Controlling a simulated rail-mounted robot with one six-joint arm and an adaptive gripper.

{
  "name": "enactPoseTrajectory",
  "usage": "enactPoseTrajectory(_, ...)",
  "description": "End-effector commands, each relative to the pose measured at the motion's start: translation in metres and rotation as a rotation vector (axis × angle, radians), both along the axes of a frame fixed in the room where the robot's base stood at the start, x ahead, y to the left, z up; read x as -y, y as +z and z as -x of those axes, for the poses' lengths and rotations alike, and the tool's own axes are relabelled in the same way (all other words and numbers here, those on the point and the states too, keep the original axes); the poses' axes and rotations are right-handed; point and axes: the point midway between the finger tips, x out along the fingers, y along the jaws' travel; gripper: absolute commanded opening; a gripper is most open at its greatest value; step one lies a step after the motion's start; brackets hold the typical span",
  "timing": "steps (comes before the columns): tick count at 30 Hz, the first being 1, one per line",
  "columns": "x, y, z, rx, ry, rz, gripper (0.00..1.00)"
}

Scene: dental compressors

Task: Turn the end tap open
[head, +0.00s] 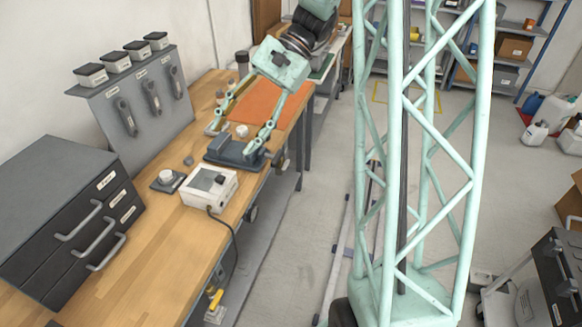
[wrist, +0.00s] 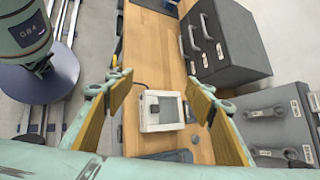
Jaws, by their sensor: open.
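A small tap with a yellow handle (head: 215,299) sits low beside the front edge of the bench, at the bottom of the head view. Its details are too small to read there. A small yellow spot near the bench edge in the wrist view (wrist: 115,60) may be the same tap, but I cannot tell for sure. My gripper (head: 232,141) is open and empty above the bench, well away from the tap. In the wrist view, its two yellow-padded fingers (wrist: 158,82) are spread wide, with the bench between and below them.
A white control box (head: 210,188) with a cable stands on the wooden bench (head: 150,245). A dark vise-like fixture (head: 232,153) is under my gripper. A dark drawer cabinet (head: 65,215) and a grey panel with hanging handles (head: 140,100) stand behind. The floor aisle (head: 300,225) is open.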

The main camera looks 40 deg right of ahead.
Motion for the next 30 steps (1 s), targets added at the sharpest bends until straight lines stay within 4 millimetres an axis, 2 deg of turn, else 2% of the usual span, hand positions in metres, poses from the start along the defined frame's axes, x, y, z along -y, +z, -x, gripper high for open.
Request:
enactPoseTrajectory(15, 0.058, -0.055, -0.045, -0.062, -0.187, -0.174, 0.5)
enactPoseTrajectory(30, 0.124, -0.115, -0.078, -0.1, -0.372, -0.341, 0.5)
